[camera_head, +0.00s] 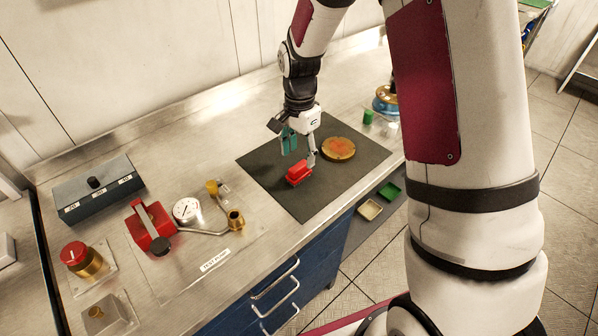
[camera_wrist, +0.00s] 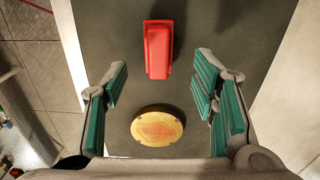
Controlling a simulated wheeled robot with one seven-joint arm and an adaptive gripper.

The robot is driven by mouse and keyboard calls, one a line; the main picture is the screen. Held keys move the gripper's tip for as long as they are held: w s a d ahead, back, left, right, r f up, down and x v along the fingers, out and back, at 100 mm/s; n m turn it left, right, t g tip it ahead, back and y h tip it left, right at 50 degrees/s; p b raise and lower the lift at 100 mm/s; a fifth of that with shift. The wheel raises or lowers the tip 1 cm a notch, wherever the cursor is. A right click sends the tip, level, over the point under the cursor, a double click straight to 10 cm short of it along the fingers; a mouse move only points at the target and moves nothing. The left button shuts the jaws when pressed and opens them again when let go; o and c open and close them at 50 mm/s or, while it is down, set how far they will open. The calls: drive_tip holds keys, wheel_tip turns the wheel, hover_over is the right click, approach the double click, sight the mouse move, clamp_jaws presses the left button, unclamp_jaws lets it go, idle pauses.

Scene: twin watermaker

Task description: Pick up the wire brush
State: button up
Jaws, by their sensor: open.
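The wire brush (camera_head: 298,172) shows as a small red block-like body on a dark mat (camera_head: 262,160); no bristles can be made out. My gripper (camera_head: 300,150) is open above the mat, close to the brush. In the wrist view the brush (camera_wrist: 158,48) lies lengthwise near the top centre, ahead of the open teal-padded fingers (camera_wrist: 161,82). Nothing is between the fingers at that height. A round yellow-brown disc (camera_head: 338,148) with an orange patch lies beside the brush, and it also shows between the finger bases in the wrist view (camera_wrist: 157,126).
On the steel bench to the left stand a grey box (camera_head: 98,190), a red-handled pump (camera_head: 150,225), a gauge (camera_head: 187,209) and brass fittings. A green cup (camera_head: 368,117) and a blue-and-gold item (camera_head: 385,100) stand beyond the mat. Small trays (camera_head: 370,209) lie below the bench edge.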

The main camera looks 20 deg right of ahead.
sight(299, 166)
drive_tip(key=shift+s+a+f+p, duration=0.1)
drive_tip(key=shift+f+p, duration=0.2)
drive_tip(key=shift+f, duration=1.2)
drive_tip(key=shift+s+a+f+p, duration=0.1)
drive_tip(key=shift+f+p, duration=0.15)
drive_tip(key=shift+f, duration=1.2)
clamp_jaws()
